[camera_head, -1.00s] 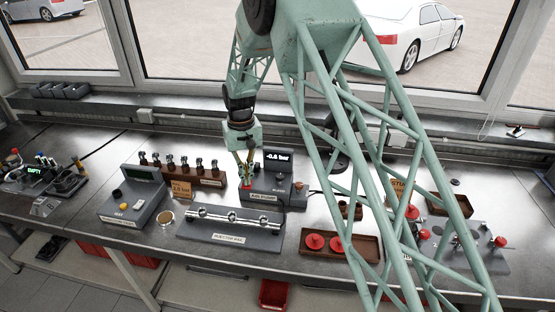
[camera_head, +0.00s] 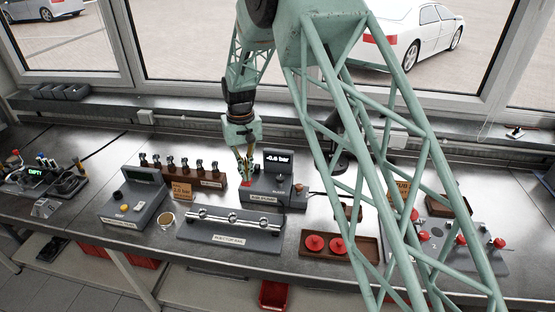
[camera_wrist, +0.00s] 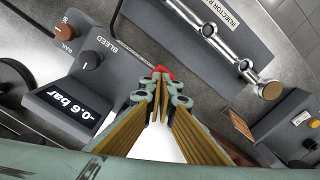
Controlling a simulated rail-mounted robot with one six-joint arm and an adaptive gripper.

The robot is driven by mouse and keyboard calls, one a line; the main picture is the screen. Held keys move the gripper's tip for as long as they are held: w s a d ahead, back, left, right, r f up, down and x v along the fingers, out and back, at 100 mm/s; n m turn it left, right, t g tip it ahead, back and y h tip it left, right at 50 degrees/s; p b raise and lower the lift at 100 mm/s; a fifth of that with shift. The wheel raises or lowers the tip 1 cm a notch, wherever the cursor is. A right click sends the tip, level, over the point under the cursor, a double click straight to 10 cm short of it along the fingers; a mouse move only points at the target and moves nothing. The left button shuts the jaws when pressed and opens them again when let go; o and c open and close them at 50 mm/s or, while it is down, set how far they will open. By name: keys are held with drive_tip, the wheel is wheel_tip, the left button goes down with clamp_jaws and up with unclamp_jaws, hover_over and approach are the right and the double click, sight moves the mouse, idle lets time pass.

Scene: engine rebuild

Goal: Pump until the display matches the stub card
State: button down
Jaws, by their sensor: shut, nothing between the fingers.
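The dark grey pump unit (camera_head: 285,190) stands behind the injector rail block. Its display (camera_head: 277,160) reads -0.6 bar, and the same display (camera_wrist: 66,103) is clear in the wrist view. A red part (camera_wrist: 164,71), like a button or lever tip, shows at my fingertips, partly hidden by them. My gripper (camera_wrist: 160,80) is shut with nothing held, its tips at or just above the red part; I cannot tell whether they touch. A brown card (camera_head: 181,191) beside the unit carries a bar value too small to read surely. Another brown card (camera_head: 401,187), partly covered by my arm, reads like "STUD".
A BLEED knob (camera_wrist: 91,60) and a brown RAIL knob (camera_wrist: 64,31) sit beside the display. The injector rail block (camera_head: 230,238) lies in front. A grey console (camera_head: 133,205) stands left. A brown tray (camera_head: 310,254) with red caps lies right.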

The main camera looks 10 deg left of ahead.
drive_tip(key=shift+r, duration=0.45)
idle(1.1)
drive_tip(key=shift+d+r, duration=0.3)
drive_tip(key=shift+r, duration=0.05)
drive_tip(key=s+d+r+m+t+b, duration=0.1)
drive_tip(key=s+d+r+b, duration=0.25)
drive_tip(key=d+r, duration=0.7)
drive_tip(key=s+d+r+m+b, duration=0.15)
drive_tip(key=s+d+r, duration=0.35)
drive_tip(key=d+r, duration=0.55)
drive_tip(key=s+d+r+m+t+b, duration=0.1)
drive_tip(key=s+d+r+b, duration=0.35)
drive_tip(key=s+d, duration=1)
drive_tip(key=s+d+f+m+b, duration=0.1)
drive_tip(key=s+d, duration=0.2)
drive_tip(key=s, duration=0.6)
drive_tip(key=s+d+f+t+b, duration=0.1)
drive_tip(key=s+d, duration=0.3)
drive_tip(key=s, duration=0.5)
drive_tip(key=s+d+f+m+t+b, duration=0.1)
drive_tip(key=s+d, duration=0.3)
drive_tip(key=s, duration=0.5)
drive_tip(key=shift+f+m+b, duration=0.35)
drive_tip(key=shift+f+b, duration=0.2)
drive_tip(key=shift+b, duration=0.1)
